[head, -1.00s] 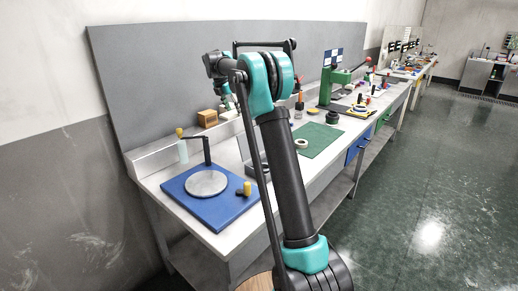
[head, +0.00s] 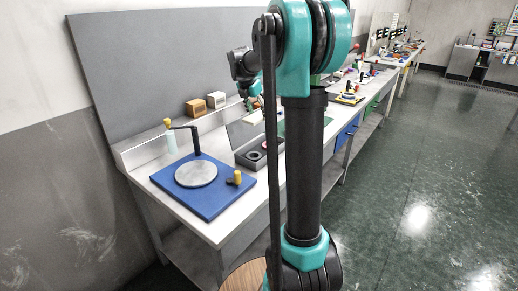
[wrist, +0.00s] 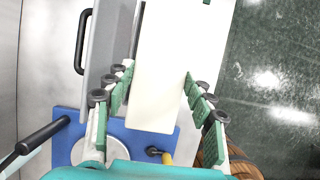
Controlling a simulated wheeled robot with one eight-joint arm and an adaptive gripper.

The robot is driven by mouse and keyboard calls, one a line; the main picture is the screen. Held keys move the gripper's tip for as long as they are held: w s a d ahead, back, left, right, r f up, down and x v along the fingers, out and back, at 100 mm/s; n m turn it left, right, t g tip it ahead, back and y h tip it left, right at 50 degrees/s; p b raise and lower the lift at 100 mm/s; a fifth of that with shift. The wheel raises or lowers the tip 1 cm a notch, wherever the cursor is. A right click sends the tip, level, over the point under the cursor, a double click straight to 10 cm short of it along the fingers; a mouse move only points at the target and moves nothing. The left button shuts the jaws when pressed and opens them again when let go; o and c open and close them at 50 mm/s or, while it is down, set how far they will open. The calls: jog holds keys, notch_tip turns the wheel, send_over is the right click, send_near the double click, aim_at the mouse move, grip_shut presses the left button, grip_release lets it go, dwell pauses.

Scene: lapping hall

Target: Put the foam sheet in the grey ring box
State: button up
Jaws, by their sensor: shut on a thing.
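My gripper (wrist: 157,92) has green-padded fingers and is shut on a pale cream foam sheet (wrist: 165,70), which hangs between them in the wrist view. The sheet hides much of what lies below. In the head view my gripper (head: 251,103) is small and partly hidden behind my arm, above the bench. The grey ring box (head: 244,160) stands on the bench beside the blue board, its lid (head: 241,130) raised; my arm hides its right part. A round ring shape shows inside it. The grey lid (wrist: 106,42) with a black handle shows left of the sheet in the wrist view.
A blue board (head: 222,200) with a grey disc (head: 196,174), a black arm post and a yellow-knobbed part lies on the near end of the bench. Two small boxes (head: 196,106) stand by the back panel. The floor at right is clear.

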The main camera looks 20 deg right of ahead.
aim_at(257, 153)
notch_tip(257, 153, down, 17)
jog(key=shift+r, duration=0.2)
dwell(0.4)
jog(key=o, duration=0.4)
jog(key=shift+f, duration=0.1)
jog(key=o, duration=0.4)
jog(key=shift+o, duration=0.2)
jog(key=v, duration=1.2)
